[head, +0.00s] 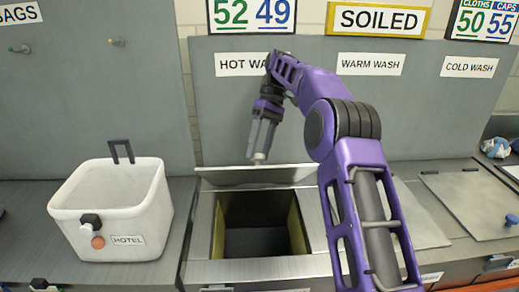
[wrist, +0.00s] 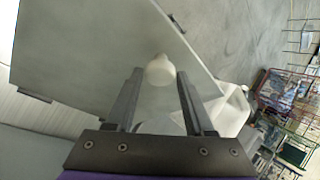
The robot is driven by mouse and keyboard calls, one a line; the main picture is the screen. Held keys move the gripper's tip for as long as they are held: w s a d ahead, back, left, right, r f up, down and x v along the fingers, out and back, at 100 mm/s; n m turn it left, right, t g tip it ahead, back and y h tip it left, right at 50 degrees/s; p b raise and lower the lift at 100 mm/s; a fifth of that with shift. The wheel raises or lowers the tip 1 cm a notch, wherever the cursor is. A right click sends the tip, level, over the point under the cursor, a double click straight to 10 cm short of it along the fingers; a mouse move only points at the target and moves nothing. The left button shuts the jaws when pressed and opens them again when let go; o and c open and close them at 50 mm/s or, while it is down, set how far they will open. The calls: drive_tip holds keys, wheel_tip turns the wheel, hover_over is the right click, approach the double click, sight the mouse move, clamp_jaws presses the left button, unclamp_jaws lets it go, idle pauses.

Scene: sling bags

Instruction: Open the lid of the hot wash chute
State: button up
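The hot wash chute (head: 214,235) is below the "HOT WASH" sign (head: 241,64), its dark square opening uncovered. Its pale lid (head: 225,177) is raised and tilted at the back of the opening; it also fills much of the wrist view as a grey panel (wrist: 90,50). A white knob (wrist: 160,70) stands on the lid's face, and its tip (head: 259,156) shows above the lid's edge in the head view. My gripper (head: 260,152) is at the knob. In the wrist view its fingers (wrist: 160,85) are apart, with space on both sides of the knob. I cannot tell whether they touch it.
A white "HOTEL" bag (head: 115,215) with a dark handle stands on the counter at left. To the right are the closed warm wash lid (head: 420,225) and cold wash lid (head: 475,200). A grey wall panel with signs (head: 369,64) rises behind the chutes.

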drive_tip(key=o, duration=0.3)
drive_tip(key=shift+s, duration=0.1)
